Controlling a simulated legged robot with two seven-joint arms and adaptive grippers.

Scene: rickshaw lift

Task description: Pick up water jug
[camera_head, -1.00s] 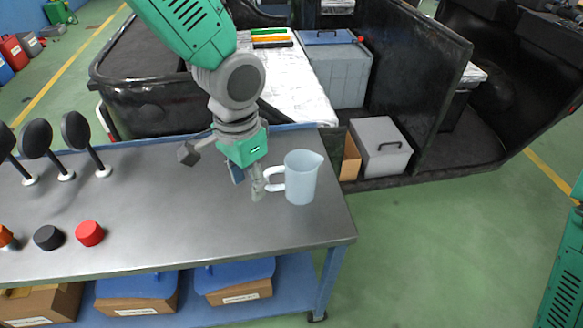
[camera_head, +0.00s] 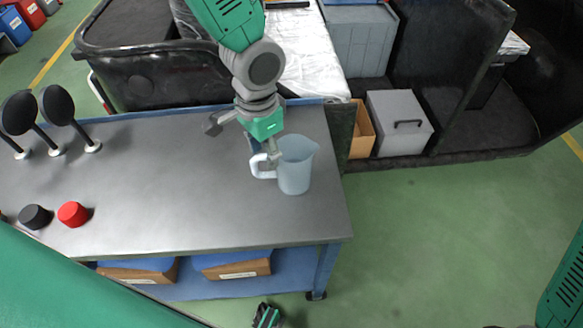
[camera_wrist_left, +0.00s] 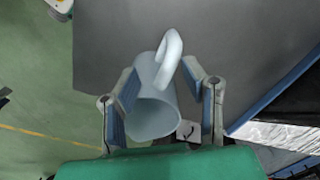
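A pale, translucent water jug (camera_head: 296,165) with a white loop handle stands upright near the right end of the grey metal table (camera_head: 190,205). My left gripper (camera_head: 262,152) is at the jug's handle side, with a finger overlapping the handle and rim. In the left wrist view the jug (camera_wrist_left: 152,117) and its handle lie between two spread fingers (camera_wrist_left: 165,100), the jug body closer to the left finger. The fingers are apart, and I cannot tell whether either one touches the jug.
Red knob (camera_head: 72,214) and black knob (camera_head: 36,217) sit on the table's left, with black round paddles (camera_head: 60,105) behind. A black vehicle (camera_head: 160,85) and grey box (camera_head: 398,122) stand beyond. Blue-lidded cartons (camera_head: 232,265) are below. The tabletop's middle is clear.

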